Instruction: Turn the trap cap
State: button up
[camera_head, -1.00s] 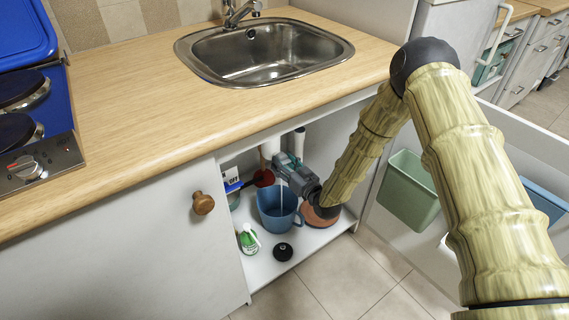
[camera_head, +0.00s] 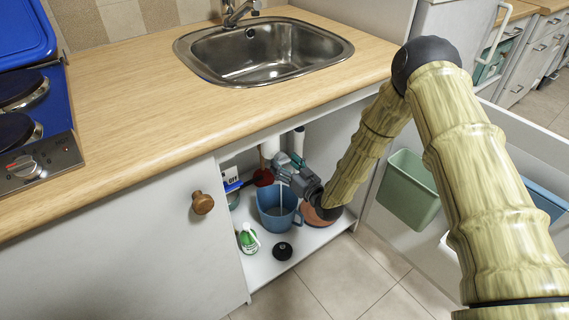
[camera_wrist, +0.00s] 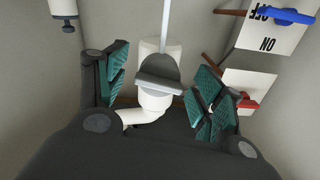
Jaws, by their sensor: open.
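A white trap pipe (camera_wrist: 158,60) with a grey cap (camera_wrist: 158,92) hangs under the sink; both show in the wrist view. The cap has a raised bar across it. My gripper (camera_wrist: 163,88) is open, with one teal-padded finger on each side of the cap; gaps show between pads and cap. In the head view my gripper (camera_head: 285,170) is inside the cabinet and hides the cap. A thin pale stream (camera_wrist: 166,25) runs from the trap, and in the head view it falls into a blue bucket (camera_head: 278,220).
A blue lever (camera_wrist: 290,16) on an ON/OFF plate and a red handle (camera_wrist: 242,103) are beside my right finger. A green-and-white bottle (camera_head: 248,239) and a black round piece (camera_head: 283,251) stand on the cabinet floor.

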jog(key=v, duration=1.1)
jog(key=s+d+f+m+g+h, duration=0.1)
jog(key=s+d+f+g+h, duration=0.2)
jog(key=s+f, duration=0.4)
jog(key=s+d+f+m+g+h, duration=0.2)
jog(key=s+d+f+g+h, duration=0.1)
jog(key=s+f, duration=0.5)
jog(key=s+d+f+m+g+h, duration=0.15)
jog(key=s+d+g, duration=0.3)
jog(key=s, duration=0.95)
jog(key=s+d+f+m+g+h, duration=0.1)
jog(key=s+d+f+g+h, duration=0.4)
jog(key=s, duration=0.8)
notch_tip(320, 180, up, 26)
jog(key=y+p, duration=0.2)
jog(key=p, duration=2.1)
jog(key=shift+s+d+t+p, duration=0.25)
jog(key=shift+d+t+p, duration=0.1)
jog(key=shift+d+t, duration=0.1)
